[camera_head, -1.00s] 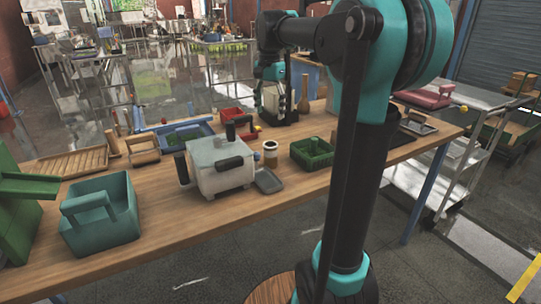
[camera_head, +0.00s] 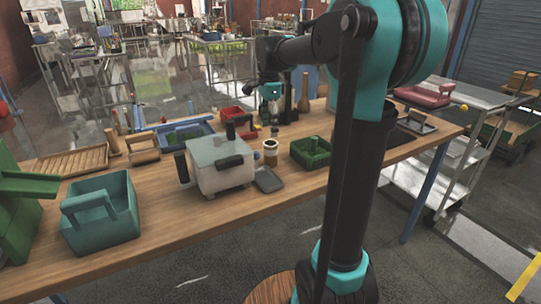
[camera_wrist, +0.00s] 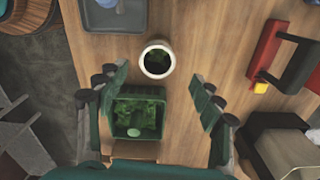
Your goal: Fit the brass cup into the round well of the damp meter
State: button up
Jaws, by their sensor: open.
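My gripper (camera_head: 270,108) hangs low over the back part of the table in the head view. In the wrist view my gripper (camera_wrist: 158,74) is open, its two dark fingers apart with nothing between them. A round container with a pale rim and dark inside (camera_wrist: 157,45) lies beyond the fingertips; a small brownish jar with a pale top (camera_head: 270,158) stands mid-table in the head view. I cannot tell whether it is the brass cup. No round well is clearly visible, so I cannot identify the damp meter; a dark upright device (camera_head: 288,105) stands beside my gripper, partly hidden.
A pale box with black handles (camera_head: 222,176) stands left of the jar, a grey dish (camera_head: 269,181) before it. A green crate (camera_head: 311,154) is right of the jar, also in the wrist view (camera_wrist: 120,108).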

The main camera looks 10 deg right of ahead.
aim_at(271, 143)
jog(key=shift+s+d+f, duration=0.1)
jog(key=shift+f, duration=1.9)
jog(key=shift+s+d+f, duration=0.1)
jog(key=shift+f, duration=1.85)
jog(key=shift+c, duration=0.5)
jog(key=shift+r, duration=0.1)
jog(key=c, duration=1.3)
